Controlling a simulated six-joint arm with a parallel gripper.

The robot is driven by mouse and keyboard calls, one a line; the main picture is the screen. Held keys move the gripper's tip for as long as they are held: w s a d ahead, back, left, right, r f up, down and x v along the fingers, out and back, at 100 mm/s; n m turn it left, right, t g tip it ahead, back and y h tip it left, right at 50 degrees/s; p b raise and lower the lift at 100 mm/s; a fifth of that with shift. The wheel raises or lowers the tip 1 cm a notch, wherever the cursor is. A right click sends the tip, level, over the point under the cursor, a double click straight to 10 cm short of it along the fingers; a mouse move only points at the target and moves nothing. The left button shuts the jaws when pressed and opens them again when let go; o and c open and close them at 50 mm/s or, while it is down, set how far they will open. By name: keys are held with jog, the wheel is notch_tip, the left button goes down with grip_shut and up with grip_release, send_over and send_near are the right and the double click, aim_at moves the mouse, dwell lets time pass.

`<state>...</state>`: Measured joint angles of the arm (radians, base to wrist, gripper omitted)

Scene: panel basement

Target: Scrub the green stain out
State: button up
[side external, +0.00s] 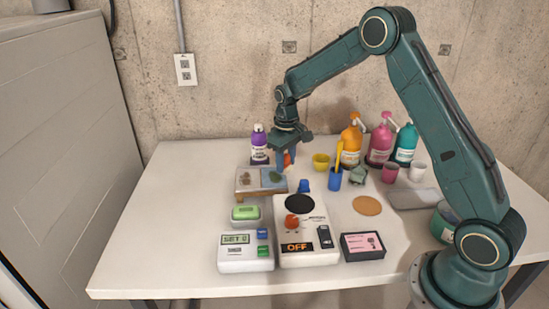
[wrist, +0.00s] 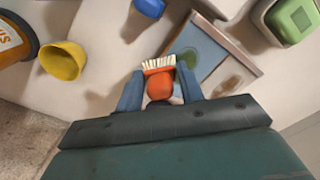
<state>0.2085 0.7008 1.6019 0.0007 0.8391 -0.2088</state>
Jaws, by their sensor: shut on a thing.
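My gripper (side external: 286,158) is shut on a scrubbing brush, its blue fingers either side of the red-orange knob (wrist: 160,86) in the wrist view. The brush's white bristles (wrist: 158,66) point away from the gripper. A low wooden stand (side external: 262,194) has a tan part and a blue-grey part on top. The dark green stain (side external: 276,177) is on the blue-grey part; it also shows in the wrist view (wrist: 188,60), just beside the bristles. A brown stain (side external: 246,177) is on the tan part. I cannot tell whether the bristles touch the surface.
A purple bottle (side external: 259,145) stands behind the stand. A yellow cup (side external: 321,161), a blue cup (side external: 335,179) and several pump bottles are to the right. A green block in a dish (side external: 246,213), a timer (side external: 246,251) and a device reading OFF (side external: 306,247) are in front. The table's left is clear.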

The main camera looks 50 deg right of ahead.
aim_at(265, 180)
jog(key=shift+f, duration=0.8)
jog(key=shift+w+a, duration=0.65)
jog(key=shift+c, duration=0.7)
jog(key=shift+w+a, duration=1.45)
jog(key=shift+a, duration=0.05)
jog(key=shift+s+a+r, duration=0.1)
jog(key=shift+s+a, duration=0.05)
jog(key=shift+a, duration=0.05)
jog(key=shift+s+a, duration=0.2)
jog(key=shift+s, duration=0.05)
jog(key=shift+s+d, duration=0.1)
jog(key=shift+s, duration=0.15)
jog(key=shift+s+d, duration=1.85)
jog(key=shift+d, duration=0.05)
jog(key=shift+s, duration=0.25)
jog(key=shift+s+a, duration=0.25)
jog(key=shift+a, duration=0.35)
jog(key=shift+w+a, duration=1.8)
jog(key=shift+w, duration=0.1)
jog(key=shift+w+a+r, duration=0.1)
jog(key=shift+w+a, duration=0.1)
jog(key=shift+w, duration=0.05)
notch_tip(265, 180, up, 8)
